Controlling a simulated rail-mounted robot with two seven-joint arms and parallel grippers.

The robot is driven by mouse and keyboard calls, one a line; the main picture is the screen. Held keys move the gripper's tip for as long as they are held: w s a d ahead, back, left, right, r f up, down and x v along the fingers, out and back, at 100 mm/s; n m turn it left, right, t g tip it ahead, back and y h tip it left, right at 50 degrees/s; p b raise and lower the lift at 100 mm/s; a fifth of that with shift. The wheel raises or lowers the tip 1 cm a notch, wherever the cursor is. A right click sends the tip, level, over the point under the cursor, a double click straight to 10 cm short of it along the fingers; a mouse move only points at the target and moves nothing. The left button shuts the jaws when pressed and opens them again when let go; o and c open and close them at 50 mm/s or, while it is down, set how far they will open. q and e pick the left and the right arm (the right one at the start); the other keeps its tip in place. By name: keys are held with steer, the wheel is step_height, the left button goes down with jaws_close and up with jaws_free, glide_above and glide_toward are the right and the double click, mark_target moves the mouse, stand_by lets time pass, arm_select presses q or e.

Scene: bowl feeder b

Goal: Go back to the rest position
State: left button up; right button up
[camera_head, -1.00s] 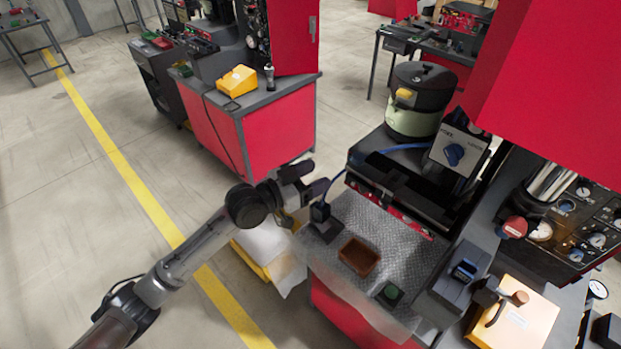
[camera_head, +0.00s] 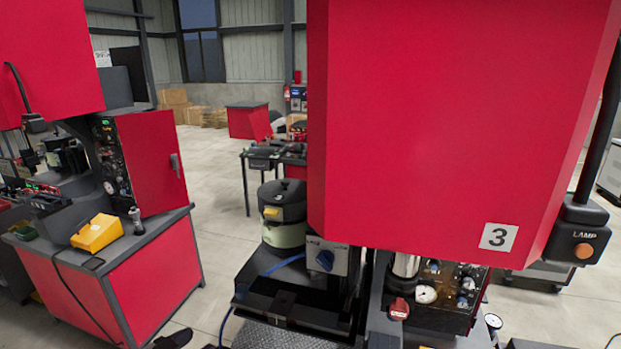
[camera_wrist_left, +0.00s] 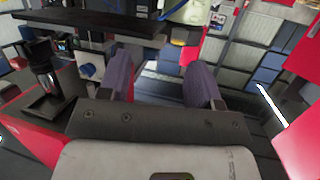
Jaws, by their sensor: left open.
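My left gripper (camera_wrist_left: 160,76) shows in the left wrist view, its two dark padded fingers spread wide apart. Nothing is between them. In the head view only a dark piece at the bottom edge may be part of my left arm; the gripper cannot be made out there. My right gripper is in neither view. The bowl feeder (camera_head: 284,232), a pale green drum with a black lid and yellow latch, stands on the machine, left of a grey box with a blue knob (camera_head: 326,260).
A large red cabinet (camera_head: 430,120) marked 3 fills the upper right. Gauges and a red knob (camera_head: 399,309) sit below it. A second red station (camera_head: 150,290) with a yellow box (camera_head: 97,233) stands left. Open floor (camera_head: 222,240) lies between the stations.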

arm_select(q)
steer(key=s+d+f+n+g+y, duration=0.1)
steer(key=s+f+g+y, duration=0.15)
steer(key=s+f, duration=0.75)
steer(key=s+d+f+n+g+y, duration=0.2)
steer(key=s+f+g, duration=0.2)
steer(key=s, duration=1.1)
steer(key=s+d+f+n+g+y, duration=0.15)
steer(key=s+f+g, duration=0.25)
steer(key=s+f, duration=0.65)
steer(key=w+p+v, duration=0.2)
steer(key=p+v, duration=0.7)
steer(key=v, duration=0.1)
steer(key=w+d+r+p+v, duration=0.1)
steer(key=p+v, duration=0.7)
steer(key=v, duration=0.2)
steer(key=shift+w+a+r+t+y+p, duration=0.15)
steer(key=shift+w+r+t+y+p, duration=0.1)
steer(key=shift+w+t+y+p, duration=0.1)
steer(key=shift+m, duration=0.25)
